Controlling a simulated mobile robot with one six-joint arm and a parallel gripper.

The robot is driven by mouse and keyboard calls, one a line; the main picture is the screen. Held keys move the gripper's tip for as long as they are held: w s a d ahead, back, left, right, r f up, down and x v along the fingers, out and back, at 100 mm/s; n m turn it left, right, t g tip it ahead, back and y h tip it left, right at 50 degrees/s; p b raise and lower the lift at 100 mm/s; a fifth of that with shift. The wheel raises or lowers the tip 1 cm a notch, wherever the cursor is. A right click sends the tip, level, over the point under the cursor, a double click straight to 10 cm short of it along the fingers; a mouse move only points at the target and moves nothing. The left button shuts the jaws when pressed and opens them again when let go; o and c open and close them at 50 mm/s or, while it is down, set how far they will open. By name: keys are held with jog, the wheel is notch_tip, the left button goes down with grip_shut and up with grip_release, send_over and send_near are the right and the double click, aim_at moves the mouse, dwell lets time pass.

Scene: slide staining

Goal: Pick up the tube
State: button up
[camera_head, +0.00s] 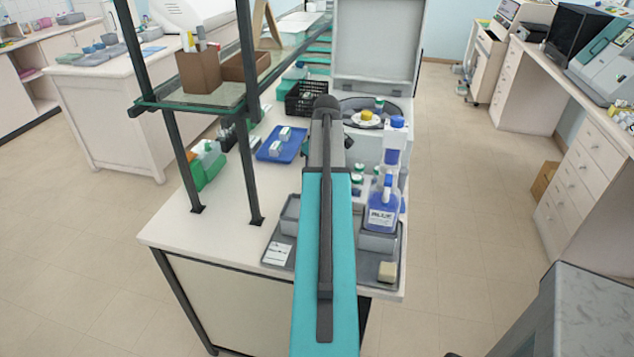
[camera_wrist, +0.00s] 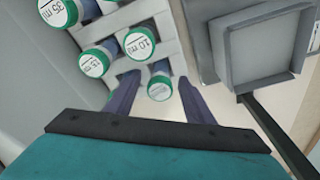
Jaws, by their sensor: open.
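Several capped tubes stand in a pale rack (camera_wrist: 118,20) in the wrist view, with white-topped green caps. One tube (camera_wrist: 160,87) lies between the fingers of my gripper (camera_wrist: 157,82), which is open with a finger on either side. I cannot tell whether the fingers touch it, and its label is not readable. Beside it are a 10 ml tube (camera_wrist: 140,43), a tube that seems marked 15 ml (camera_wrist: 93,63) and one marked 35 ml (camera_wrist: 58,11). In the head view, my arm hides the gripper and most of the rack; green caps (camera_head: 357,179) show just right of it.
A grey square container (camera_wrist: 265,48) is right of the rack in the wrist view. In the head view, a blue-labelled bottle (camera_head: 382,212) stands right of my arm. A blue tray (camera_head: 270,153), black crate (camera_head: 293,104) and shelf frame (camera_head: 180,160) are on the left.

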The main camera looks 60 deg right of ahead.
dwell(0.4)
jog(key=c, duration=1.1)
jog(key=shift+r, duration=0.15)
jog(key=shift+r+b, duration=1.2)
jog(key=shift+r, duration=3.7)
